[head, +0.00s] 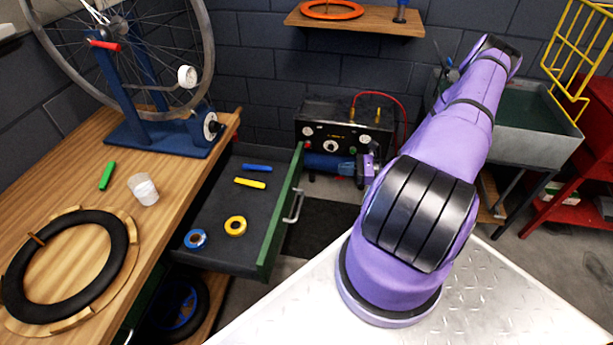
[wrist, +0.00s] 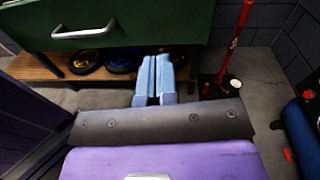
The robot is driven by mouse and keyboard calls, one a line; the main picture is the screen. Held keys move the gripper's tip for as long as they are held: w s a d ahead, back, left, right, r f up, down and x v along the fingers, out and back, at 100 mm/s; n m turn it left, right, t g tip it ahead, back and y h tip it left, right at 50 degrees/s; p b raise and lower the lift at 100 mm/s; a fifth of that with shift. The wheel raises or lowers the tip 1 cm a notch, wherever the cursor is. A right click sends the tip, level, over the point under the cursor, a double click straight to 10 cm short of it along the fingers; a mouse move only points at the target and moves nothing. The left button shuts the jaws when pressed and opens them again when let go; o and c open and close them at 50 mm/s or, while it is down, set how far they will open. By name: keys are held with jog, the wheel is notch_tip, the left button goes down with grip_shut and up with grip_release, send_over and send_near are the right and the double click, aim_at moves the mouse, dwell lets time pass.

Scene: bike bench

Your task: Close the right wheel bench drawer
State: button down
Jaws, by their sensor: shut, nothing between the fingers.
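The wheel bench drawer (head: 226,219) is pulled out from under the wooden bench, with a green front (head: 281,222) and a silver bar handle (head: 294,206). In the wrist view its front (wrist: 125,20) and handle (wrist: 84,31) fill the upper left. My gripper (wrist: 157,64) is shut and empty. Its pale blue fingers point toward the drawer front, right of the handle, with no clear contact. In the head view the wrist end of my arm (head: 370,163) shows beyond the drawer front, to its right; the fingertips cannot be made out there.
Blue and yellow tape rolls (head: 235,226) and two small sticks lie in the drawer. A black control box (head: 345,130) with a blue cylinder (head: 328,163) stands behind. In the wrist view a red post (wrist: 238,45) rises right of the drawer. A lower shelf (wrist: 35,68) holds wheels.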

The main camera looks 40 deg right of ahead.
notch_tip(320, 180, down, 2)
jog(key=s+m+t, duration=0.1)
jog(key=m, duration=0.1)
jog(key=h, duration=0.1)
send_near(299, 170)
jog(key=shift+t, duration=0.3)
jog(key=x, duration=0.5)
jog(key=f+x, duration=0.1)
jog(key=x, duration=0.1)
jog(key=shift+w+a, duration=0.1)
jog(key=shift+w, duration=0.2)
